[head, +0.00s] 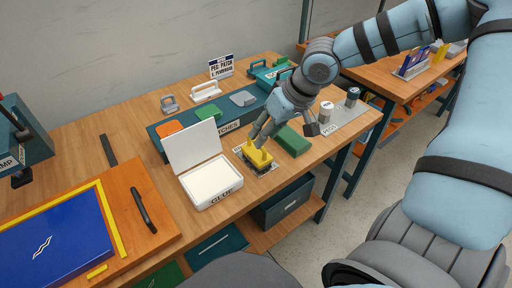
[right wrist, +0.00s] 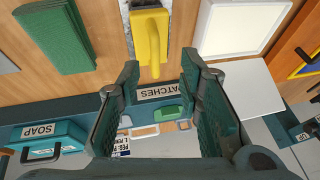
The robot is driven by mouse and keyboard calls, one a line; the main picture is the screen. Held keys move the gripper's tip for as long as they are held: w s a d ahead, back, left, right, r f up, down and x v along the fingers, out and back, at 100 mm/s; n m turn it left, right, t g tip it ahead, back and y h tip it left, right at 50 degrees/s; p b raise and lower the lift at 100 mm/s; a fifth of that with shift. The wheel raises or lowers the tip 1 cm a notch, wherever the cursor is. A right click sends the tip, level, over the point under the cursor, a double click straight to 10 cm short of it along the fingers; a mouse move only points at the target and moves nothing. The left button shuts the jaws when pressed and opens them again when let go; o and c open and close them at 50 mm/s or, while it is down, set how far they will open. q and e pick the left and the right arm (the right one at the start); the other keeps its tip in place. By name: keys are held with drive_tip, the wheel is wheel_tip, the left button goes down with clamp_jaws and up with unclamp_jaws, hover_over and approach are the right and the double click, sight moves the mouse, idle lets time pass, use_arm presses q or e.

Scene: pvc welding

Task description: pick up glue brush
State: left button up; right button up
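The yellow glue brush (head: 258,156) sits on a small grey pad on the workbench, just right of the open white glue box (head: 209,182). In the right wrist view the yellow brush (right wrist: 150,38) lies ahead of the fingers, its handle end towards the gap. My right gripper (head: 282,132) is open and empty, above and close to the brush. In the right wrist view the spread fingers (right wrist: 160,66) have nothing between them. I cannot tell whether a finger touches the brush. My left gripper is not in view.
A green block (head: 293,140) lies right of the brush. The patches tray (head: 160,143) stands behind it. Two small cans (head: 326,112) stand on a grey mat at right.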

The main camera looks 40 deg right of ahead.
sight(257, 151)
drive_tip(key=x, duration=0.1)
drive_tip(key=b+x, duration=0.1)
drive_tip(key=x, duration=0.1)
drive_tip(key=b+x, duration=0.1)
drive_tip(key=x, duration=0.1)
drive_tip(key=shift+w+d+f, duration=0.15)
drive_tip(key=shift+w+d, duration=0.05)
drive_tip(key=shift+d, duration=0.1)
drive_tip(key=shift+a, duration=0.1)
clamp_jaws()
